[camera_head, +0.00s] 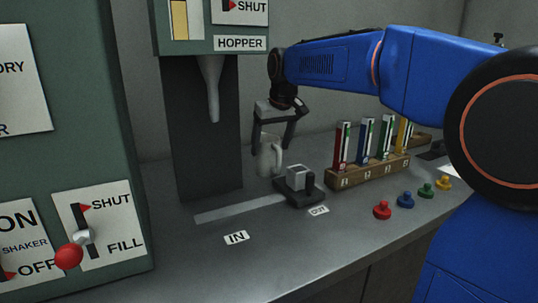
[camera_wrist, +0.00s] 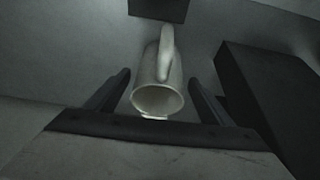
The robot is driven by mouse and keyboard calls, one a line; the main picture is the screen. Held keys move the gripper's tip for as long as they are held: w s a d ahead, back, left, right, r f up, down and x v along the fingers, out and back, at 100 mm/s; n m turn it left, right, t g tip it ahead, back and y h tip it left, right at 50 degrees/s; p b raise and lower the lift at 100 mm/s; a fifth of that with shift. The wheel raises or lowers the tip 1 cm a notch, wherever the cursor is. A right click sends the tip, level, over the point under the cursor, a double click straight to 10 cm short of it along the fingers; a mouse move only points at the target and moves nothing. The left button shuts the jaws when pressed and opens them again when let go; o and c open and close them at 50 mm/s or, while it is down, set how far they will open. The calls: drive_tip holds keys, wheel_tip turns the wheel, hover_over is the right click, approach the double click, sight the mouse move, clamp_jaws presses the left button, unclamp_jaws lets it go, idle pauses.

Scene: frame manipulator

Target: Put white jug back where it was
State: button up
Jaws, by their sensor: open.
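The white jug (camera_head: 269,160) stands upright at the back of the grey counter, right of the hopper column and behind a small black slide block. Whether its base fully touches the counter is hard to tell. My gripper (camera_head: 272,143) points down over the jug, with one finger on each side of its upper part. The fingers are open. In the wrist view, the jug (camera_wrist: 158,95) lies between the two open fingers, with its round mouth towards the camera and its handle pointing away. Gaps show between the jug and both fingers.
The hopper spout (camera_head: 211,90) hangs left of my gripper. The black slide block (camera_head: 299,187) with a grey cube is just in front of the jug. A wooden rack (camera_head: 369,173) with coloured tubes stands to the right, with several coloured knobs before it.

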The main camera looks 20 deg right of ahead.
drive_tip(key=v, duration=0.6)
drive_tip(key=shift+s+r, duration=0.1)
drive_tip(key=shift+r, duration=0.15)
drive_tip(key=shift+s, duration=0.1)
